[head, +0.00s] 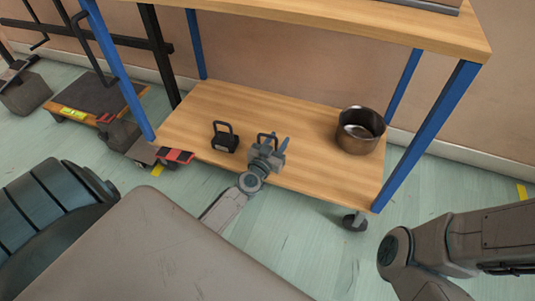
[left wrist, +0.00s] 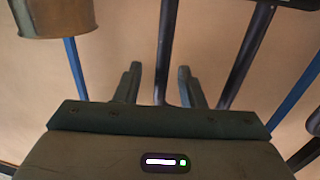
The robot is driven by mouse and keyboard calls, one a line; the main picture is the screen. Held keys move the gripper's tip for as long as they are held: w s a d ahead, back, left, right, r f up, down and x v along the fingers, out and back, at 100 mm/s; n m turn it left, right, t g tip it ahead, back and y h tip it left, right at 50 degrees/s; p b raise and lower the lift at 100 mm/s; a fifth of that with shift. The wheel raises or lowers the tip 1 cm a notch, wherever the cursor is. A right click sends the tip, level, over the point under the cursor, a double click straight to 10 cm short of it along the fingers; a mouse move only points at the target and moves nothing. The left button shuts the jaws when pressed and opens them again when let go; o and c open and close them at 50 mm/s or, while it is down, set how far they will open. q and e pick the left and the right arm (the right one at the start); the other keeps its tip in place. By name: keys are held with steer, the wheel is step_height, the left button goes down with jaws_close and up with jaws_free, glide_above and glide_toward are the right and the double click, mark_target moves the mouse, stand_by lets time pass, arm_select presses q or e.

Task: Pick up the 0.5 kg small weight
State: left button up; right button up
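Two dark weights with loop handles stand on the wooden lower shelf. One weight (head: 225,142) stands clear on the left, upright. The other shows mainly as a handle (head: 266,134) just behind my left gripper, which hides most of its body. I cannot read either marking, so I cannot tell which is 0.5 kg. My left gripper (head: 270,151) is over the shelf's front part, its fingers apart. The left wrist view shows both fingers of the gripper (left wrist: 159,80) spread, with dark bars behind; I cannot tell whether these are a handle. My right gripper is out of view.
A metal pot (head: 360,130) stands on the shelf's right side; it also shows in the left wrist view (left wrist: 55,18). Blue legs (head: 428,135) and the upper tabletop (head: 400,28) frame the shelf (head: 318,122). Bare shelf lies between gripper and pot.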

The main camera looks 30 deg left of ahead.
arm_select(q)
steer(key=shift+w+a, duration=0.1)
steer(key=shift+w, duration=0.45)
jaws_close()
steer(key=shift+r, duration=0.1)
stand_by(0.9)
